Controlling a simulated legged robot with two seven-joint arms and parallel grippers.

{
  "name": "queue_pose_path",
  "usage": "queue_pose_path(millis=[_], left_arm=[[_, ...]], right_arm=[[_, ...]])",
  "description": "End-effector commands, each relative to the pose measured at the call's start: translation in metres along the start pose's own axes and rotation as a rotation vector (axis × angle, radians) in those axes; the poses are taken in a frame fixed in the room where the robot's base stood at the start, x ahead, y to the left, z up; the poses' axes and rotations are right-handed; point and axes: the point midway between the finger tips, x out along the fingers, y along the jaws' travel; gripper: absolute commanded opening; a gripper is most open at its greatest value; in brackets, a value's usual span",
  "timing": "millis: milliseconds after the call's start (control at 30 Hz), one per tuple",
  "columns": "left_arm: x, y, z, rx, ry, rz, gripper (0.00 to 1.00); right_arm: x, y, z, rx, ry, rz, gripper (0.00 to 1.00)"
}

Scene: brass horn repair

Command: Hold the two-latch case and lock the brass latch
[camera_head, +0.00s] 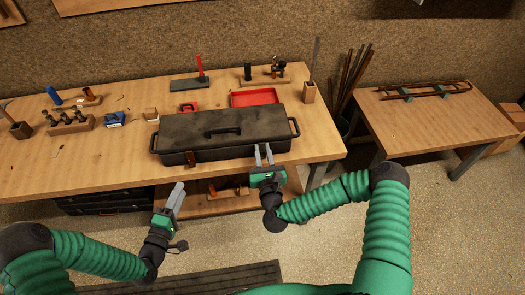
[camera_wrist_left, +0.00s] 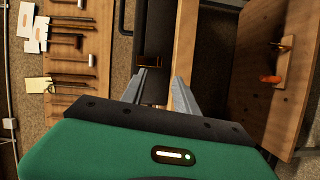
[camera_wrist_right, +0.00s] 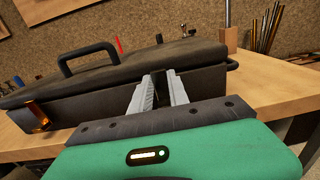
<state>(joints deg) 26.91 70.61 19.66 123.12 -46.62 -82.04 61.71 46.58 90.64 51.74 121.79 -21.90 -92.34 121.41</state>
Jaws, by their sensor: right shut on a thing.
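The dark two-latch case (camera_head: 222,132) lies closed on the workbench, with its carry handle (camera_wrist_right: 88,58) on the lid. The brass latch (camera_head: 191,157) is at its front left; in the right wrist view the latch (camera_wrist_right: 38,117) seems to stand out from the front. My right gripper (camera_head: 263,152) is at the front right of the case, its fingers shut on a dark part there, seemingly the other latch (camera_wrist_right: 160,80). My left gripper (camera_head: 178,188) is open and empty, in front of and below the brass latch, which shows beyond its fingertips in the left wrist view (camera_wrist_left: 148,62).
The workbench (camera_head: 110,165) has a bare front strip left of the case. A red tray (camera_head: 254,97), a red-handled tool on a dark block (camera_head: 189,84) and small parts stand behind and left. A lower shelf (camera_head: 205,205) holds parts. A side table (camera_head: 435,120) stands right.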

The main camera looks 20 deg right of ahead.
Motion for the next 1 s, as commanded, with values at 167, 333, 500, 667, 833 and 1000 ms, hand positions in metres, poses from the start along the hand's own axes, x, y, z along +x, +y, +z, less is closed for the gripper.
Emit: queue_pose_path(millis=[167, 333, 500, 667, 833, 1000], left_arm=[[0.000, 0.000, 0.000, 0.000, 0.000, 0.000, 0.36], [0.000, 0.000, 0.000, 0.000, 0.000, 0.000, 0.36], [0.000, 0.000, 0.000, 0.000, 0.000, 0.000, 0.36], [0.000, 0.000, 0.000, 0.000, 0.000, 0.000, 0.36], [-0.002, -0.002, -0.005, -0.009, 0.010, 0.002, 0.27], [-0.025, -0.010, -0.047, -0.106, 0.099, 0.030, 0.05]], right_arm=[[0.000, 0.000, -0.001, -0.001, 0.003, 0.000, 0.00], [0.000, 0.000, -0.001, -0.001, 0.003, 0.000, 0.00], [0.000, 0.000, -0.002, -0.001, 0.003, 0.000, 0.00], [0.000, 0.000, -0.002, -0.001, 0.004, 0.000, 0.00], [-0.001, 0.000, -0.002, -0.001, 0.004, 0.000, 0.00], [-0.001, 0.000, -0.002, -0.001, 0.005, -0.001, 0.00]])
